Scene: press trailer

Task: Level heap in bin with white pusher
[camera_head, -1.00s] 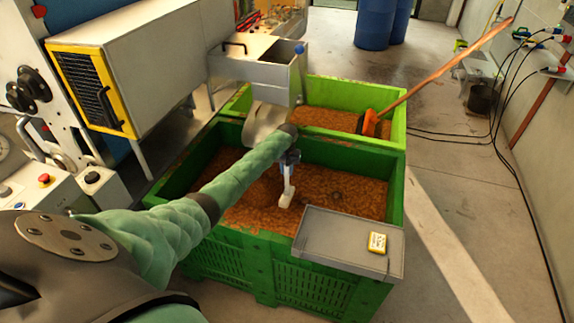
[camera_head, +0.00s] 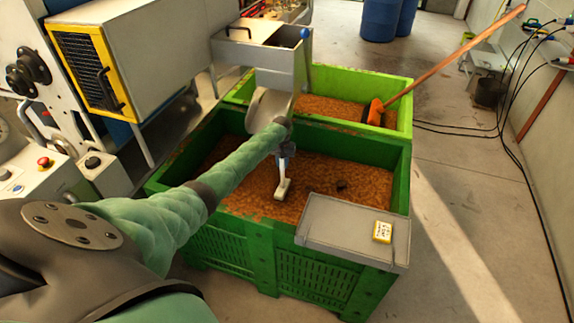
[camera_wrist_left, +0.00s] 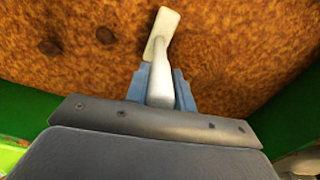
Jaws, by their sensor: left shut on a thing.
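The near green bin (camera_head: 398,176) holds a bed of orange-brown crumbly material (camera_head: 345,178). My left gripper (camera_head: 285,157) reaches over the bin, fingers pointing down, shut on the handle of the white pusher (camera_head: 282,188). The pusher's flat head is at the material near the bin's front wall; whether it presses in cannot be told. The left wrist view shows the blue fingers (camera_wrist_left: 160,88) around the white handle and the pusher head (camera_wrist_left: 161,32) over the brown material (camera_wrist_left: 230,45). My right gripper is out of view.
A grey lid-like tray (camera_head: 330,232) with a yellow label (camera_head: 382,231) covers the bin's front right corner. A metal chute (camera_head: 262,62) overhangs the back. A lighter green bin (camera_head: 402,118) behind holds similar material and an orange-headed tool with a long handle (camera_head: 450,58).

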